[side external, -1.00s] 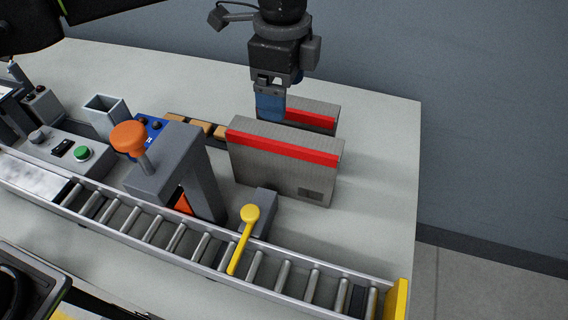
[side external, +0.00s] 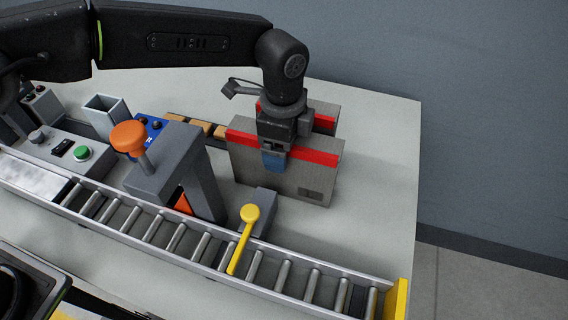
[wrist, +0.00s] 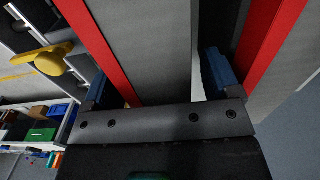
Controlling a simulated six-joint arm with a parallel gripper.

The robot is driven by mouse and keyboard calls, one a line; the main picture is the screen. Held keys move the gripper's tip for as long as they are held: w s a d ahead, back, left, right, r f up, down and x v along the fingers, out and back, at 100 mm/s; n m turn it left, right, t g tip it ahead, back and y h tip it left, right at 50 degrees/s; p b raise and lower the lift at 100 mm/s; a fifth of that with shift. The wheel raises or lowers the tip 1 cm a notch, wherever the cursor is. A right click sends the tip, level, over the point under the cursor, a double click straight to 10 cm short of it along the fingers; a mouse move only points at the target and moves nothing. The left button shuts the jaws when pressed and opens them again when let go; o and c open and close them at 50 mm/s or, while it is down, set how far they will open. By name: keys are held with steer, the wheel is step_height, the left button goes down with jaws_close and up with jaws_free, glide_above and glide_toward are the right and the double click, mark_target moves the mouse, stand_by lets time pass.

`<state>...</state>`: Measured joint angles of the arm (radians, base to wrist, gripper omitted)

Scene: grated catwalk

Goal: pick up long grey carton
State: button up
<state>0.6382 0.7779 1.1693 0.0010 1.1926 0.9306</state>
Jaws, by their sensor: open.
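A long grey carton (side external: 315,181) with a red stripe stands upright on the table in the side external view. A second grey carton with a red stripe (side external: 326,110) stands behind it, partly hidden. My gripper (side external: 273,158) is open at the near carton's top, with one blue-tipped finger in front of its near face. The other finger is hidden there. In the wrist view my gripper (wrist: 157,80) has the near carton (wrist: 150,45) between its fingers. The right finger is by the gap before the far carton (wrist: 285,70). I cannot tell whether either finger touches.
A roller conveyor (side external: 210,247) with a yellow lever (side external: 244,238) runs along the front. A grey stand with an orange knob (side external: 128,138) is left of the cartons. Small brown boxes (side external: 198,127) sit behind it. The table right of the cartons (side external: 385,170) is clear.

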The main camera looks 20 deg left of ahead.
steer(key=c, duration=1.2)
steer(key=shift+c, duration=0.2)
